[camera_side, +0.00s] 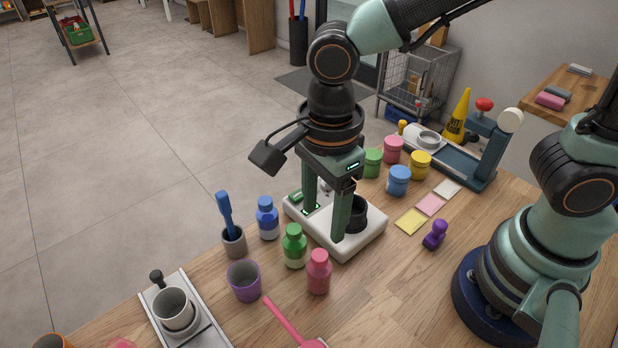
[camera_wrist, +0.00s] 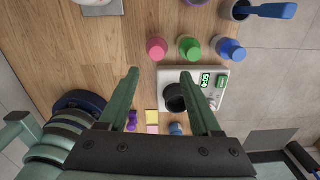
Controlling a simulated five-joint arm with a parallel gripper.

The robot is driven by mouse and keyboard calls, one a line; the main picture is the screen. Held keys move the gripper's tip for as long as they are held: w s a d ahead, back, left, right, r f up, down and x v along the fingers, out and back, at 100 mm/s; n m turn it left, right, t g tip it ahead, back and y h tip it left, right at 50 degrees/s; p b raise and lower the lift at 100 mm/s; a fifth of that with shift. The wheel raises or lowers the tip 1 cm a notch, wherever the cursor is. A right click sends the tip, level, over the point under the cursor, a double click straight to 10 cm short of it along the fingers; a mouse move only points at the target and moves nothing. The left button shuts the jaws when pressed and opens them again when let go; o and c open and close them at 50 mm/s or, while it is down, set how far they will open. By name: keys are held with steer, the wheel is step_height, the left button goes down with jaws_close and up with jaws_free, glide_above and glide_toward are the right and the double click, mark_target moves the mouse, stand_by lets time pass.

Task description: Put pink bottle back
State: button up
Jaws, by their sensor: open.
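The pink bottle (camera_side: 319,272) stands upright on the wooden counter, in front of the white scale and to the right of the green bottle (camera_side: 293,246). In the wrist view the pink bottle (camera_wrist: 157,48) shows from above, just beyond my fingertips. My gripper (camera_side: 325,226) is open and empty, pointing down over the scale (camera_side: 364,241) in the side view. Its two fingers (camera_wrist: 160,73) are spread apart in the wrist view. A small black cup (camera_side: 355,216) sits on the scale beside one finger. The blue bottle (camera_side: 267,218) stands left of the green one.
A purple cup (camera_side: 244,281) and a grey holder (camera_side: 233,242) with a blue tool stand left of the bottles. Several coloured jars (camera_side: 398,181) stand behind the scale. A purple stamp (camera_side: 434,235) is at right. Bare counter lies right of the pink bottle.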

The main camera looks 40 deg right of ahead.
steer(key=w+d+r+n+t, duration=0.2)
steer(key=d+r+n, duration=0.2)
steer(key=d+n, duration=0.5)
steer(key=w+d+r+n+t, duration=0.2)
steer(key=d+r+n, duration=0.3)
steer(key=d+n, duration=0.5)
steer(key=shift+w+d+t, duration=0.2)
steer(key=shift+d+t, duration=0.5)
steer(key=shift+d, duration=0.25)
